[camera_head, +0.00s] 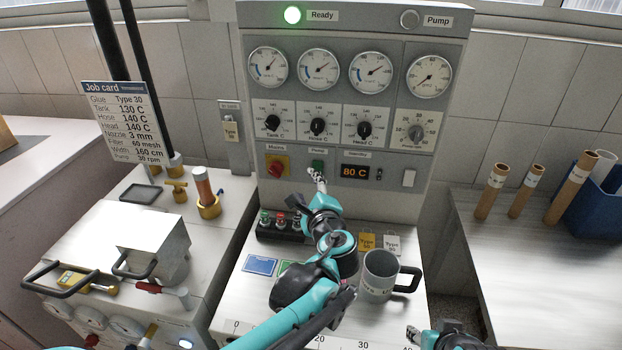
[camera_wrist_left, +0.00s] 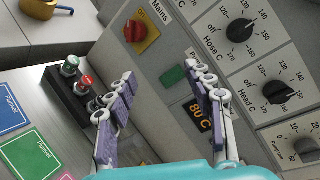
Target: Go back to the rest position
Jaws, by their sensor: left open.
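My left gripper (camera_head: 317,180) is in front of the lower part of the control panel (camera_head: 440,120). In the left wrist view my left gripper (camera_wrist_left: 162,78) is open, with nothing between its fingers. A green switch (camera_wrist_left: 173,76) shows behind the gap between the fingertips; contact cannot be told. It also shows just above the gripper in the head view (camera_head: 318,165). My right gripper (camera_head: 413,334) shows only in part at the bottom right edge; its jaws cannot be made out.
A grey mug (camera_head: 378,275) stands right of my left arm. A push-button box (camera_head: 280,226) and coloured cards (camera_head: 261,265) lie left of it. The red mains switch (camera_head: 277,166) and 80 C display (camera_head: 355,171) flank the green switch. The right table (camera_head: 510,265) has free room in front.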

